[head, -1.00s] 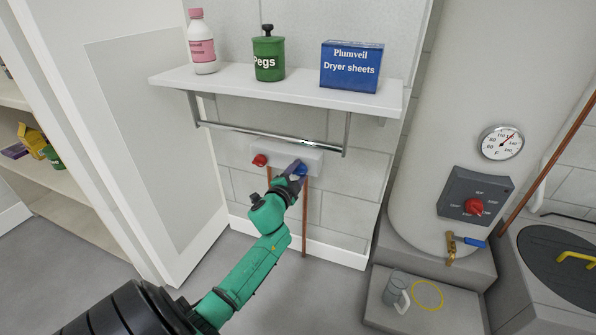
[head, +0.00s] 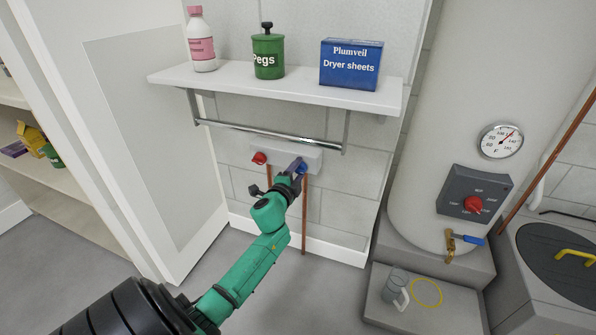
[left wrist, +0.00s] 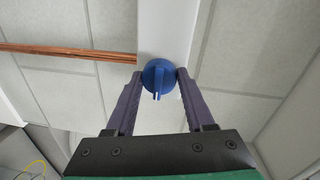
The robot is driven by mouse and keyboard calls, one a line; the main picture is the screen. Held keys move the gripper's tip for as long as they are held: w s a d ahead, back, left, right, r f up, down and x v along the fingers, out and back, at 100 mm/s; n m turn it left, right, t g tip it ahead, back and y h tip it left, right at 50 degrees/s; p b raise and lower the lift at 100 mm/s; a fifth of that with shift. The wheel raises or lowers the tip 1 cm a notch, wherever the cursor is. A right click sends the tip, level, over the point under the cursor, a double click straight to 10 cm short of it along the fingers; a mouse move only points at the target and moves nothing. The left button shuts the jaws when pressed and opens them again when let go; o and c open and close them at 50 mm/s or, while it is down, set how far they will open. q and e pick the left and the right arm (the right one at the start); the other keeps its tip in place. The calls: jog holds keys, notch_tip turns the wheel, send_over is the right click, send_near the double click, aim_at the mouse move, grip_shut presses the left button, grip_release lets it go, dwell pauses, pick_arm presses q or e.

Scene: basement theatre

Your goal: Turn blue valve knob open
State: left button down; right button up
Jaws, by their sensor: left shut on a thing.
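The blue valve knob (head: 301,167) sits at the right of a white wall box (head: 283,155) under the shelf. My left gripper (head: 297,170) is at the knob and partly covers it in the head view. In the left wrist view, the round blue knob (left wrist: 159,77) has a raised ridge and lies between the fingertips of my left gripper (left wrist: 160,76), which is shut on it. A red knob (head: 259,158) is on the same box to the left. My right gripper is in neither view.
A shelf (head: 290,91) above holds a pink-labelled bottle (head: 201,45), a green pegs tin (head: 268,56) and a blue dryer sheets box (head: 350,68). A metal rail (head: 265,134) runs just above the wall box. Copper pipes (head: 304,220) drop below it. A tank (head: 440,130) stands at right.

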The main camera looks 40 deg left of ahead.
pick_arm(q)
jog(key=shift+c, duration=1.4)
grip_release()
jog(key=shift+d, duration=0.1)
jog(key=p+v, duration=0.1)
jog(key=v, duration=0.2)
jog(key=shift+s, duration=0.3)
jog(key=p, duration=0.2)
send_near(298, 171)
jog(key=v, duration=0.4)
jog(key=shift+s+d+f, duration=0.1)
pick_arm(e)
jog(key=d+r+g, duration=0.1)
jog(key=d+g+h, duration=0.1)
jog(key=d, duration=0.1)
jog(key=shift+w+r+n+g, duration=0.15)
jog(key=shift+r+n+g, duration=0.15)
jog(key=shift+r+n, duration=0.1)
